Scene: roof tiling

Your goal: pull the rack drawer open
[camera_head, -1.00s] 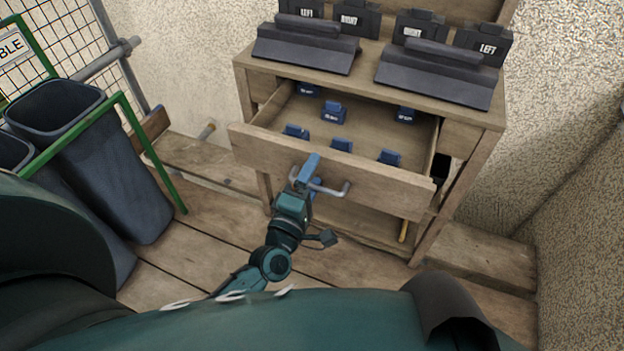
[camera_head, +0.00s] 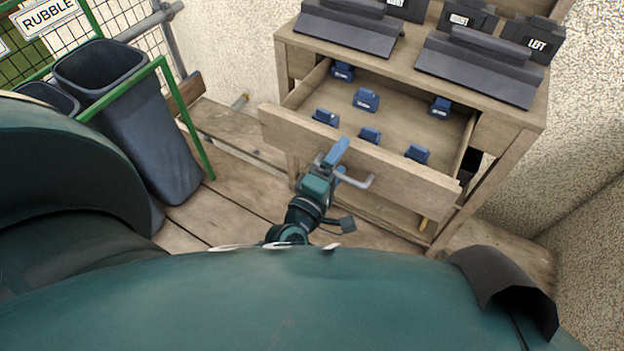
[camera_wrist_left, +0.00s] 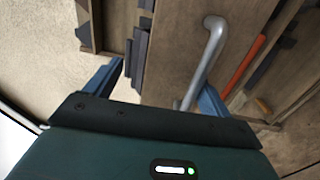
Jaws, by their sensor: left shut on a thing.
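The rack drawer (camera_head: 408,184) is a wooden drawer standing well out of the wooden rack (camera_head: 488,186), its inside showing. Several small blue labelled pieces (camera_head: 366,99) sit in it. A grey bar handle (camera_head: 362,183) is on its front; in the left wrist view the handle (camera_wrist_left: 212,45) runs between my blue fingers. My left gripper (camera_head: 341,168) is shut on the handle, in front of the drawer. The fingers partly hide the handle. My right gripper is not in view.
Dark ridge-shaped pieces (camera_head: 478,70) and labelled blocks stand on the rack top. A grey bin (camera_head: 140,115) and a green rail (camera_head: 190,125) are at the left. Plank flooring (camera_head: 235,200) lies between bin and rack. Rough walls rise behind and at the right.

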